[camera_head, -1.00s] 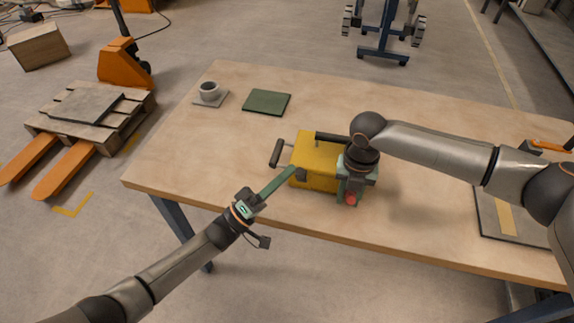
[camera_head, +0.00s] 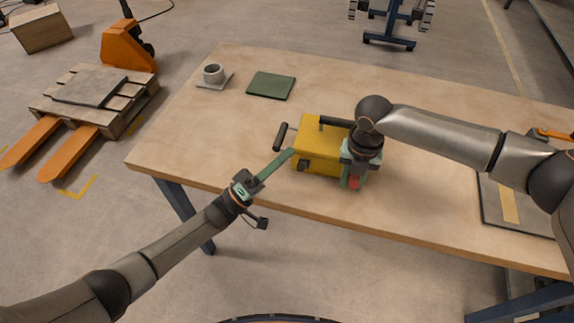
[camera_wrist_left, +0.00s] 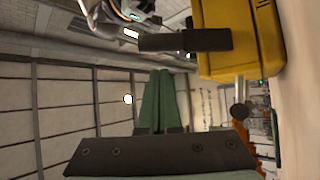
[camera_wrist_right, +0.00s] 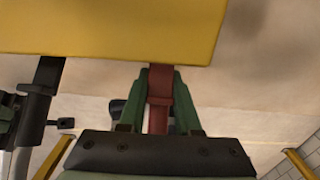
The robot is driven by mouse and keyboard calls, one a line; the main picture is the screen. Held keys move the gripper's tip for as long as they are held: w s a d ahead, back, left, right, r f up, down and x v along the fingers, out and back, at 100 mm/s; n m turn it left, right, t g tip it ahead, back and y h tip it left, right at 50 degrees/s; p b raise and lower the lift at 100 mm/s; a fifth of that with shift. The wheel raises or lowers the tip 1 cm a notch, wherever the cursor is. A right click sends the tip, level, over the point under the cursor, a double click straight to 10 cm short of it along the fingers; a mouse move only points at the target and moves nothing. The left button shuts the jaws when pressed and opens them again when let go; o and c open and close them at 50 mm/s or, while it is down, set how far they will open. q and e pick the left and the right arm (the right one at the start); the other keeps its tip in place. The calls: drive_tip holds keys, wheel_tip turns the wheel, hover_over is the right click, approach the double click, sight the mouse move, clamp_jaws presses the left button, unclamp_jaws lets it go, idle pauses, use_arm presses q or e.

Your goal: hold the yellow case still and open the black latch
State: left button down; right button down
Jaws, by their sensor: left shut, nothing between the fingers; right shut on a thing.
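The yellow case (camera_head: 320,142) sits on the table near its front edge, flat on the wood. A black bar (camera_head: 281,136) sticks out from its left side; it also shows in the left wrist view (camera_wrist_left: 185,41). A small black knob (camera_head: 303,165) is on the front-left of the case. I cannot tell which black part is the latch. My left gripper (camera_head: 291,152) is shut and empty, its tips beside the case's left side, below the bar. My right gripper (camera_wrist_right: 159,85) is shut on a red handle (camera_wrist_right: 160,100) at the case's front, which it partly hides.
A dark board (camera_head: 512,205) with a yellow strip lies at the right. The wood between the mat and my right arm is clear.

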sight(303, 164)
use_arm(q)
drive_tip(key=v, duration=0.6)
drive_tip(key=w+a+v, duration=0.1)
drive_tip(key=v, duration=0.2)
drive_tip(key=shift+s+a+f, duration=0.1)
drive_tip(key=shift+a, duration=0.1)
drive_tip(key=w+d+r+m+g, duration=0.2)
drive_tip(key=d+g, duration=0.1)
drive_tip(key=d, duration=0.1)
drive_tip(key=w+d+r+m+g+h, duration=0.1)
drive_tip(key=w+d+r+m+g, duration=0.1)
drive_tip(key=d+r+m+g, duration=0.1)
drive_tip(key=w+d+r+m+g+h, duration=0.1)
drive_tip(key=w+d+r+m+g, duration=0.1)
drive_tip(key=d+m+g, duration=0.1)
drive_tip(key=shift+d+r+g, duration=0.25)
drive_tip(key=shift+d+g, duration=0.35)
drive_tip(key=shift+d, duration=0.25)
drive_tip(key=s+f, duration=0.1)
drive_tip(key=s+a+f, duration=0.1)
drive_tip(key=shift+s+a+f, duration=0.2)
drive_tip(key=shift+s+f, duration=0.15)
drive_tip(key=shift+f, duration=0.05)
